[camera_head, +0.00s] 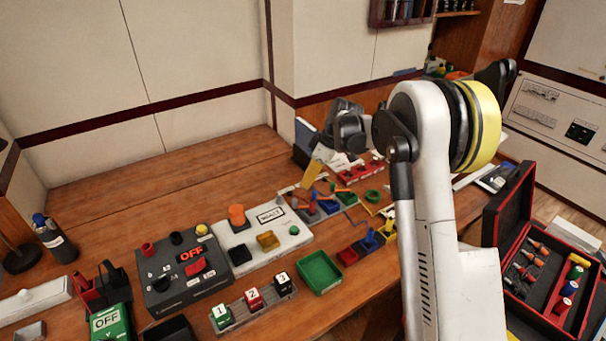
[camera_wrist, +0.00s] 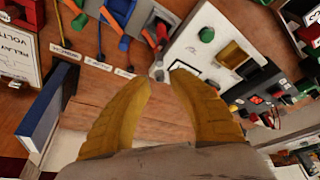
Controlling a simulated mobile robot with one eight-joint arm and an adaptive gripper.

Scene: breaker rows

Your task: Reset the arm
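My arm (camera_head: 430,200) is raised and bent over the right side of the wooden bench. My gripper (camera_head: 305,180) hangs above the bench at the middle of the head view, partly hidden behind small parts and my wrist. In the wrist view my gripper (camera_wrist: 161,77) shows two yellow fingers that curve toward each other with a gap between the tips. Only bare wood shows in the gap, so it is open and empty. The fingertips appear apart from the white panel (camera_wrist: 188,62) beyond them.
A dark box marked OFF (camera_head: 160,290), a green tray (camera_head: 319,272) and numbered breakers (camera_head: 253,300) stand on the bench. An open black and red toolbox (camera_head: 535,285) is at the right. Bare wood (camera_head: 110,215) lies at the back left.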

